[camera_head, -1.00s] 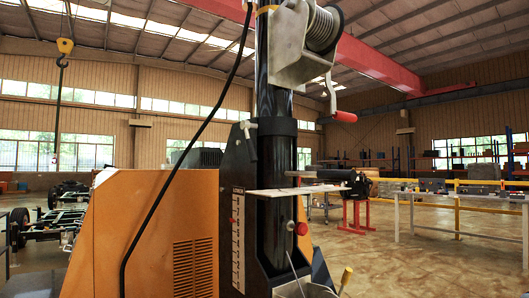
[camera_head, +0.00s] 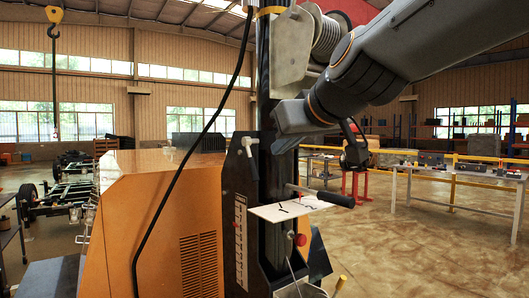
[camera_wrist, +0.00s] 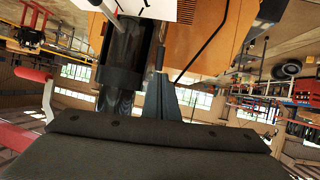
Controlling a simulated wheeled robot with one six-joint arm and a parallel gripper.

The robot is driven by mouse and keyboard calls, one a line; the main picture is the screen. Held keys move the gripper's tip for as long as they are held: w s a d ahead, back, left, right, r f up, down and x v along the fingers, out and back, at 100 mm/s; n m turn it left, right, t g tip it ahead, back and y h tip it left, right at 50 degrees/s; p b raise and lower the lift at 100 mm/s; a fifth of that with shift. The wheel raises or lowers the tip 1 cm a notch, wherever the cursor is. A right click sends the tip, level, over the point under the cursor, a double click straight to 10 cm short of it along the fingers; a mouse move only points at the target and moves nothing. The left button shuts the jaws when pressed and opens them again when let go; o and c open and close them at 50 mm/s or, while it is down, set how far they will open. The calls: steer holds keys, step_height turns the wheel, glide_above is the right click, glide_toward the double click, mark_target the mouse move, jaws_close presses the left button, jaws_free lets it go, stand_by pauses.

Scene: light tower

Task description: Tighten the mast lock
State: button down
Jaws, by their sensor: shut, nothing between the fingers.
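The mast lock (camera_head: 249,146) is a small silver T-shaped handle on the upper part of the dark bracket, left of the black mast (camera_head: 272,170). My gripper (camera_head: 284,143) is shut and empty, at the end of my grey arm. It points down in front of the mast, right of the lock and apart from it in the picture. I cannot make out the lock there.
A white plate (camera_head: 275,212) with a dark-gripped rod (camera_head: 336,198) juts out below my gripper. The winch (camera_head: 325,35) sits above, partly behind my arm. A black cable (camera_head: 188,150) hangs left of the mast, before the orange housing (camera_head: 150,235). Open floor lies right.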

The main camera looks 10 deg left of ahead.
steer(key=shift+w+a+b, duration=0.55)
steer(key=shift+b, duration=1.75)
glide_toward(254, 169)
steer(key=x, duration=0.6)
steer(key=shift+w+a+b, duration=0.1)
steer(key=shift+w+b, duration=0.15)
steer(key=shift+b, duration=0.1)
steer(key=shift+f, duration=0.1)
